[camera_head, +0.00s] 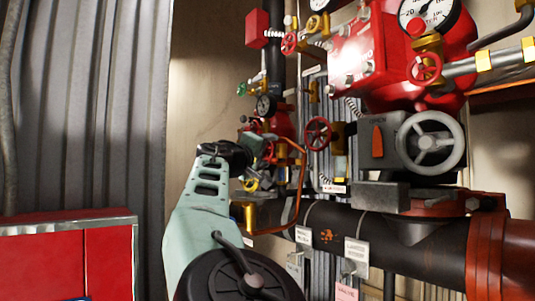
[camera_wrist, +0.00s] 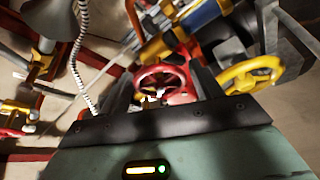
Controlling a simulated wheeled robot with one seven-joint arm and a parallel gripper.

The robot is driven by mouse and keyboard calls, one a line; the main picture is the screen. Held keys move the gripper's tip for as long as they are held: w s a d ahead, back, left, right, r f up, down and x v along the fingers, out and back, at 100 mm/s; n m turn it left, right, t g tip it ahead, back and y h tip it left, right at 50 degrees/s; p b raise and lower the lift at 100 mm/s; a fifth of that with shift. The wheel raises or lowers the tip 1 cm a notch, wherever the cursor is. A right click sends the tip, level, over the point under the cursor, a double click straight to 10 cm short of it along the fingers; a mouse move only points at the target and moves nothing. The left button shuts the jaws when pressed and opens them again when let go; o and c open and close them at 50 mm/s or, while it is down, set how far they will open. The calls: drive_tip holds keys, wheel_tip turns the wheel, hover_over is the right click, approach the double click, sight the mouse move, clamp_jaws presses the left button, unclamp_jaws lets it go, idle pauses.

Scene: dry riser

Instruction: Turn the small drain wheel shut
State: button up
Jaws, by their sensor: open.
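A small red wheel (camera_wrist: 160,68) is in the middle of the wrist view, on brass and dark fittings. It is probably the drain wheel, but no readable label confirms this. My gripper (camera_wrist: 163,82) is open, with one dark finger on each side of the red wheel. I cannot tell whether either finger touches the rim. In the head view my gripper (camera_head: 248,150) is at the cluster of small valves left of the large black pipe. There the fingertips and the wheel between them are hard to make out.
A yellow wheel (camera_wrist: 250,75) sits close to the right finger. A white coiled cord (camera_wrist: 80,65) hangs at the left. In the head view, a large grey handwheel (camera_head: 431,143), another red wheel (camera_head: 319,133) and a black pipe (camera_head: 335,232) stand right of my arm. A red cabinet (camera_head: 75,255) is lower left.

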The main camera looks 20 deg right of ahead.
drive_tip(key=b+v, duration=0.5)
drive_tip(key=v, duration=1.1)
drive_tip(key=shift+s+a, duration=0.3)
